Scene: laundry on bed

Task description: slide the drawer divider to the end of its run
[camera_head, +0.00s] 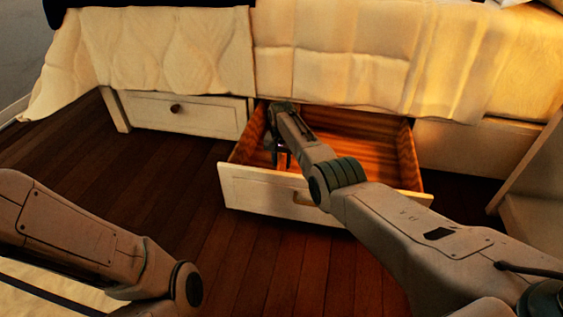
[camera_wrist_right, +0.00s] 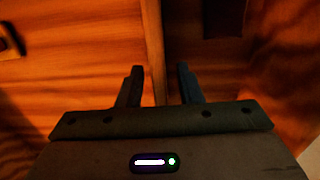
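The open drawer (camera_head: 240,190) stands out from under the bed, with a brown wooden inside. My right arm reaches over its front, and my right gripper (camera_head: 282,157) is down inside its left part, small and partly hidden. In the right wrist view, the drawer divider (camera_wrist_right: 153,45) is a thin upright board running away from me. My right gripper (camera_wrist_right: 158,88) has its fingers apart, with the board's near end in line with the gap between them. I cannot tell whether either finger touches it. In the head view my arm hides most of the divider. My left gripper is out of view.
The quilted bedcover (camera_head: 340,60) hangs above the open drawer. Dark wooden floor (camera_head: 130,170) is clear in front. A pale panel (camera_head: 535,190) stands at the right.

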